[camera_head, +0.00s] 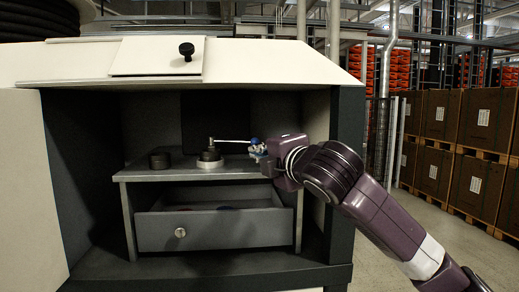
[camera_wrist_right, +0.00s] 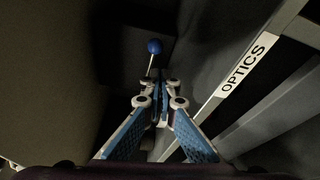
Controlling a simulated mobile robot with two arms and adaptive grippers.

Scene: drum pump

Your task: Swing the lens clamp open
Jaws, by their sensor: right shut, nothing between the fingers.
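The lens clamp (camera_head: 210,156) stands on the grey shelf inside the cabinet, a dark round body on a pale disc. A thin metal lever (camera_head: 232,141) runs from its top to the right, to the fingers of my right gripper (camera_head: 259,149). In the right wrist view, a blue ball (camera_wrist_right: 154,46) on a thin rod (camera_wrist_right: 150,66) shows just past the fingertips of my right gripper (camera_wrist_right: 158,98). The fingers are closed together and empty; whether they touch the rod or ball I cannot tell. My left gripper is not in view.
A half-open drawer (camera_head: 215,231) with a round knob is below. An "OPTICS" label (camera_wrist_right: 243,72) shows in the wrist view. The cabinet's right post (camera_head: 346,180) stands close to my right arm.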

